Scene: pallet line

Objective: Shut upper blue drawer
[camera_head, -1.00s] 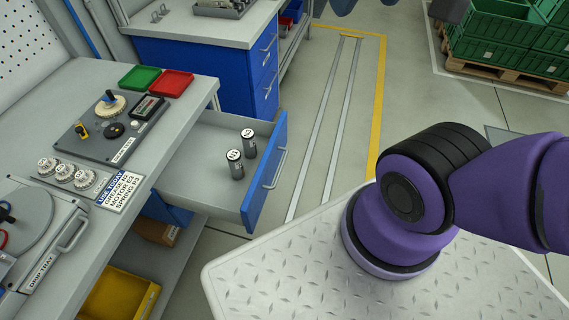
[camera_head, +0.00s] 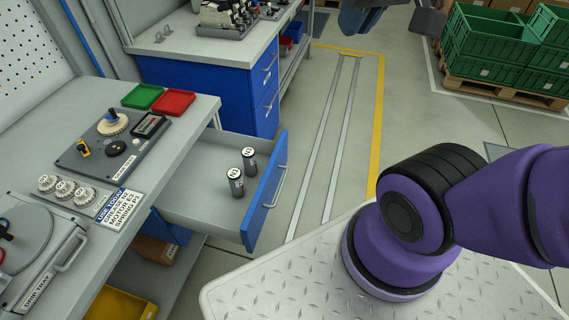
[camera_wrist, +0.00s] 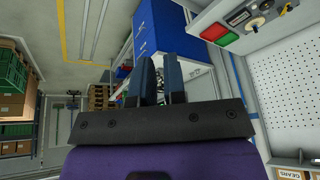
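The upper blue drawer (camera_head: 264,205) is pulled far out from under the near grey bench in the head view. Its blue front has a pale bar handle (camera_head: 275,187) and faces right. Two dark cylinders with white labelled tops (camera_head: 243,172) stand upright inside it. A blue part (camera_head: 171,226) shows below it under the bench. In the wrist view my gripper (camera_wrist: 160,84) has its two dark fingers apart, with a gap and nothing between them. The open drawer cannot be made out in the wrist view.
The near bench (camera_head: 190,108) carries a green tray, a red tray and a grey fixture plate. A second bench with shut blue drawers (camera_head: 262,92) stands behind. Floor with rails (camera_head: 340,130) is clear to the right. Green crates (camera_head: 490,45) stand on a pallet.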

